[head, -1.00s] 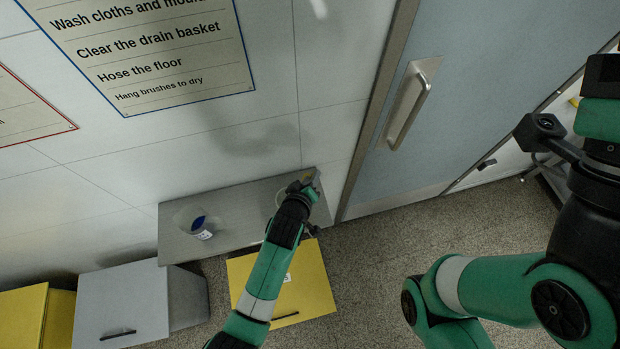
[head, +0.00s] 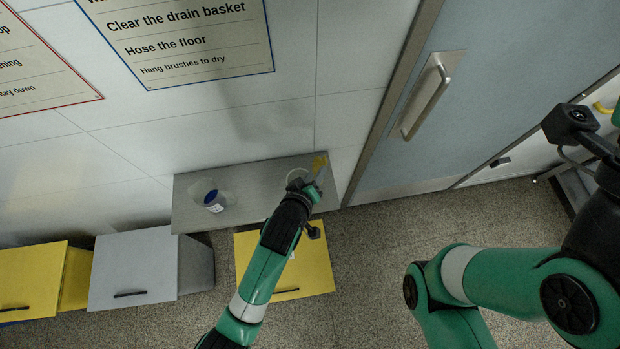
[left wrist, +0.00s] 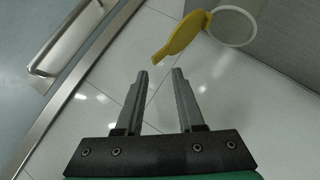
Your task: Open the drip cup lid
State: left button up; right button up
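The drip cup shows as a pale round rim (head: 294,176) at the right end of the grey shelf in the head view. In the left wrist view its white ring (left wrist: 252,40) is at the top right and looks open. The yellow lid (left wrist: 182,36) stands out to the left of the ring, beside it rather than over it; it also shows in the head view (head: 320,161). My left gripper (left wrist: 162,72) is open and empty, its fingertips just short of the lid, with a visible gap. My right arm is at the right of the head view; its gripper is out of view.
Below are a yellow bin (head: 313,264), a grey bin (head: 133,270) and another yellow bin (head: 30,275). A door with a handle (head: 425,95) is to the right.

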pick_arm(q)
jog(key=p+v, duration=0.2)
jog(key=v, duration=0.2)
jog(key=shift+s+a+r, duration=0.1)
jog(key=shift+s, duration=0.15)
jog(key=shift+a, duration=0.1)
